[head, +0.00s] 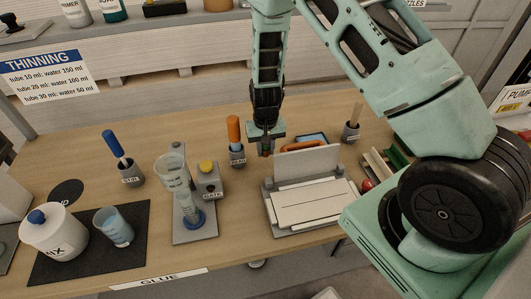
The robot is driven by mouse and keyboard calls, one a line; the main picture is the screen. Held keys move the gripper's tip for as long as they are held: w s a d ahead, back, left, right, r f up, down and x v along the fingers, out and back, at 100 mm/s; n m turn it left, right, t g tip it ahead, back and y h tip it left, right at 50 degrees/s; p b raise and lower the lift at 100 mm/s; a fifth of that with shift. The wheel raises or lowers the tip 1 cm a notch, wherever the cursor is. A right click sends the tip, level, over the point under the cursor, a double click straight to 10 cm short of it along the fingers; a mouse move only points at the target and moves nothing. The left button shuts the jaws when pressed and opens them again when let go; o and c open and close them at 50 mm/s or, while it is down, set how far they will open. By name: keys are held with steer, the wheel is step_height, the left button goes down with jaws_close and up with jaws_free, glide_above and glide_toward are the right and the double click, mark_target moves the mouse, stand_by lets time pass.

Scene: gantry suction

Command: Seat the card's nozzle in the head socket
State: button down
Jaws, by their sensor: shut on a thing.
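My gripper (266,147) points down over the middle of the bench, behind the grey press-like fixture. An upright white panel (308,162) stands at the back of the fixture, just right of and in front of the gripper. A white plate (312,203) with a line across it lies on the fixture. I cannot make out the head socket or any card naming a nozzle.
An orange-handled tool (234,130) stands in a grey cup left of the gripper; a blue-handled one (113,143) stands farther left. A glass vessel stand (194,235), a MIX pot (54,235) and a beaker (114,228) occupy the left. A THINNING sign (48,75) hangs behind.

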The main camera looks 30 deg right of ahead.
mark_target(266, 155)
steer(key=shift+f+p, duration=0.3)
steer(key=shift+f, duration=1.2)
steer(key=shift+f, duration=0.15)
steer(key=c, duration=1.2)
jaws_free()
